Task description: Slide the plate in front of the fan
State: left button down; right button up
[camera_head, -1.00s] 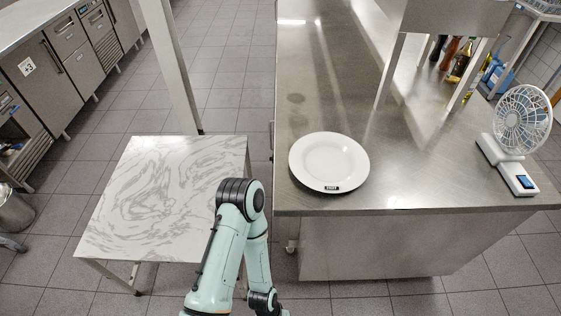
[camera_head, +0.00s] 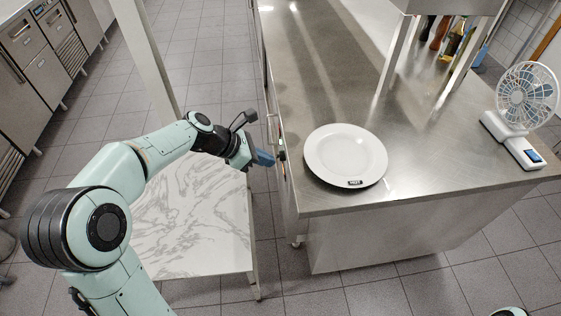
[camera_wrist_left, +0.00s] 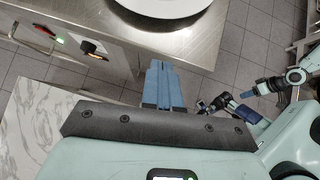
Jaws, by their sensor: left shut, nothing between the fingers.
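The white round plate (camera_head: 345,154) lies flat on the steel counter near its front left corner. Part of its rim also shows at the top of the left wrist view (camera_wrist_left: 160,8). The white fan (camera_head: 527,97) stands upright on the counter's right side, with a gap of bare steel between it and the plate. My left gripper (camera_head: 266,158) is shut and empty, just left of the counter's left edge and apart from the plate. Its blue fingers (camera_wrist_left: 163,84) point toward the counter edge in the wrist view. My right gripper cannot be made out in the head view.
The steel counter (camera_head: 440,165) is clear between plate and fan. A shelf leg (camera_head: 392,68) rises behind the plate, with several bottles (camera_head: 440,35) beyond. A marble-topped table (camera_head: 200,235) stands lower at left, under my left arm. Other arm parts show at right in the wrist view.

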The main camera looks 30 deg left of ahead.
pick_arm(q)
jog(key=x, duration=0.3)
jog(key=r+x, duration=0.1)
jog(key=x, duration=0.3)
jog(key=d+x, duration=0.1)
jog(key=x, duration=0.2)
jog(key=shift+w+d+f, duration=0.15)
jog(key=shift+w+d, duration=0.05)
jog(key=shift+w, duration=0.4)
jog(key=shift+w+d+p, duration=0.3)
jog(key=shift+w+d, duration=0.15)
jog(key=shift+w, duration=0.1)
